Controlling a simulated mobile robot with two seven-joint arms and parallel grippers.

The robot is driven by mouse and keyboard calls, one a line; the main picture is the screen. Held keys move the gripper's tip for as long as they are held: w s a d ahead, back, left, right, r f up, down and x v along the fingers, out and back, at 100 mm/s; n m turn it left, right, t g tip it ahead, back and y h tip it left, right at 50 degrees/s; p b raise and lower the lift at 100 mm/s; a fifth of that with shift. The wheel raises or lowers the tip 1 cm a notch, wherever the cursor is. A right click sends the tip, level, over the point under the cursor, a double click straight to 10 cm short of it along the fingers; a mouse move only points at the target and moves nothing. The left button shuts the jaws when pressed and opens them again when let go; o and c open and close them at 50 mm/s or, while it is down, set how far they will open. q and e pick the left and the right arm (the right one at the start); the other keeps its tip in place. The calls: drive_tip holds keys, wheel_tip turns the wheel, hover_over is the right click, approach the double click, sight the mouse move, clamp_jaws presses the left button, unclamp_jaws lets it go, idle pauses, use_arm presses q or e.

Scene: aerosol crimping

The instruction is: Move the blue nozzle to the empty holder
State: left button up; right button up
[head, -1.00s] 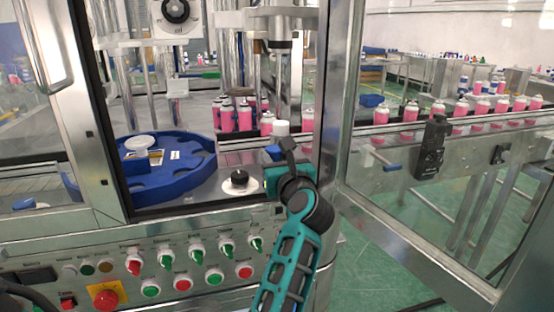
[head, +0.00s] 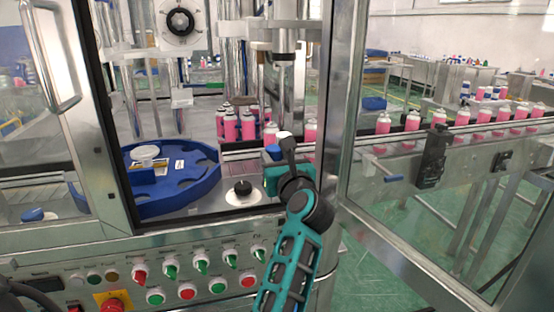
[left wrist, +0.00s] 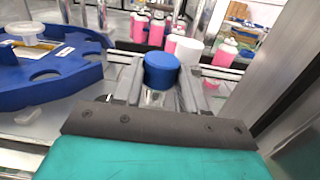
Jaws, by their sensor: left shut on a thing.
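The blue nozzle (head: 273,152) is at my left gripper, at the front opening of the machine. In the left wrist view the blue nozzle (left wrist: 161,71) is upright between the two grey fingers. My left gripper (left wrist: 161,88) is shut on it. In the head view my own arm hides most of the fingers. A white cap-like piece (left wrist: 188,50) stands just behind the nozzle. I cannot tell which spot is the empty holder. My right gripper is out of view.
A blue star-shaped wheel (head: 180,192) with round notches is to the left. A black knob on a white disc (head: 243,187) is beside the gripper. Several pink cans (head: 248,125) stand behind. A metal-framed glass door (head: 345,120) is close on the right.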

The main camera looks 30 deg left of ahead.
use_arm(q)
drive_tip(key=shift+d+f, duration=0.5)
drive_tip(key=shift+f+b, duration=0.6)
drive_tip(key=shift+b, duration=0.2)
drive_tip(key=shift+f+b, duration=1.15)
drive_tip(key=shift+f, duration=0.4)
idle(0.7)
drive_tip(key=o, duration=1.2)
